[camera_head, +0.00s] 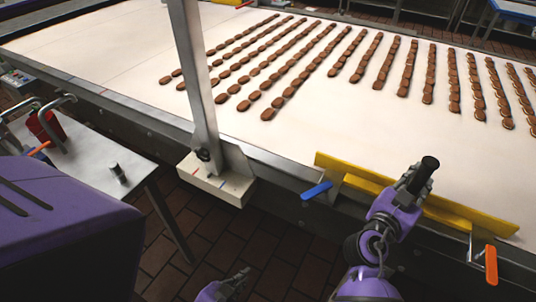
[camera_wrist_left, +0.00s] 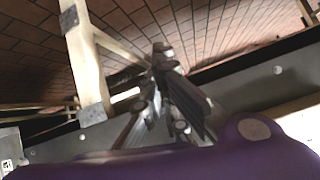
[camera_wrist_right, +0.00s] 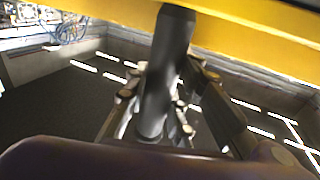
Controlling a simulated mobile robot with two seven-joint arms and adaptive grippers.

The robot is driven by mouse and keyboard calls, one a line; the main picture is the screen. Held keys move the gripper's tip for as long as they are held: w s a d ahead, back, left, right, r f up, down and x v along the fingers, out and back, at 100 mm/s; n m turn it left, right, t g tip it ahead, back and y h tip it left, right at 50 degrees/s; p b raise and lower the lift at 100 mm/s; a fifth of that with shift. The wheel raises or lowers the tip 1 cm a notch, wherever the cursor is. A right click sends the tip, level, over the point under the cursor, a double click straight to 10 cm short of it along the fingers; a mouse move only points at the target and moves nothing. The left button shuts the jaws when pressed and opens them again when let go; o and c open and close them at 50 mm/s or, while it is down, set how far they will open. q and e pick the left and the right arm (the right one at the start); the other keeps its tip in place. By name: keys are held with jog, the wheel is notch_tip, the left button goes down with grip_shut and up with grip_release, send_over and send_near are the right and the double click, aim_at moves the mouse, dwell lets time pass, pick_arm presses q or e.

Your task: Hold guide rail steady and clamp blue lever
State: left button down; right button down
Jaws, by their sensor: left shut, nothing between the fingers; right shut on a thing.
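The yellow guide rail (camera_head: 470,212) runs along the near edge of the conveyor, and it crosses the top of the right wrist view (camera_wrist_right: 260,38). My right gripper (camera_head: 418,182) is shut on a black cylindrical handle (camera_head: 429,166) at the rail. In the right wrist view this handle (camera_wrist_right: 172,55) stands between the fingers. The blue lever (camera_head: 317,190) sticks out at the rail's left end, on the conveyor's side. My left gripper (camera_head: 236,280) is low over the floor, below and left of the blue lever, apart from it. It is shut and empty; its fingers show in the left wrist view (camera_wrist_left: 168,75).
An orange lever (camera_head: 491,264) hangs at the rail's right end. A metal post (camera_head: 196,85) rises from a white block (camera_head: 216,183) left of the blue lever. A side table (camera_head: 100,160) stands at left. Rows of brown cookies (camera_head: 290,88) lie on the white belt (camera_head: 270,150).

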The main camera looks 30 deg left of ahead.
pick_arm(q)
jog(key=w+d+r+m+g+h, duration=0.35)
jog(key=w+d+h, duration=0.25)
jog(key=w+d, duration=0.8)
notch_tip(320, 180, up, 31)
jog(key=m+g+y, duration=0.3)
jog(key=m+g, duration=0.6)
jog(key=m, duration=0.9)
send_over(316, 193)
jog(key=s+d, duration=0.3)
jog(key=s, duration=0.1)
notch_tip(316, 193, down, 10)
jog(key=shift+w+a+r, duration=0.25)
jog(key=shift+a, duration=0.2)
